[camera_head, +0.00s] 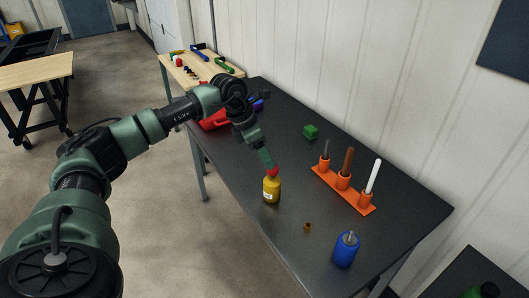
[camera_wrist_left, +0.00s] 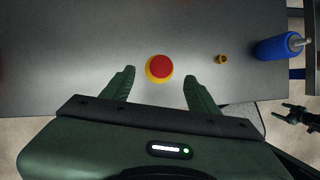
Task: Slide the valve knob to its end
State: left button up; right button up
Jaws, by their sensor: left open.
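No part is plainly a valve knob. A yellow bottle (camera_head: 271,190) with a red cap (camera_head: 272,172) stands upright near the front edge of the dark table. In the left wrist view the red cap (camera_wrist_left: 159,67) is seen from above, just beyond and between the two spread fingers of my left gripper (camera_wrist_left: 158,80). Nothing is held. A blue cylinder (camera_head: 345,250) with a grey metal stem on top stands to the right. It also shows in the left wrist view (camera_wrist_left: 280,48). My right gripper (camera_wrist_left: 298,114) shows small at the right edge.
A small brown ring (camera_head: 307,226) lies between bottle and blue cylinder. An orange rack (camera_head: 343,190) with upright rods stands behind, near the wall. A green block (camera_head: 311,131) and a red object (camera_head: 214,121) are farther back. The dark table (camera_head: 240,165) is bare between them.

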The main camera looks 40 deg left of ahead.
aim_at(272, 171)
pick_arm(q)
jog(key=p+x, duration=0.1)
jog(key=x, duration=0.5)
jog(key=shift+d+p, duration=0.15)
jog(key=shift+p, duration=0.2)
jog(key=shift+w+d+f, duration=0.1)
jog(key=shift+w+f, duration=0.15)
jog(key=shift+f, duration=0.35)
grip_shut()
jog(key=shift+f, duration=0.3)
jog(key=shift+s+d, duration=0.1)
jog(key=shift+s, duration=0.05)
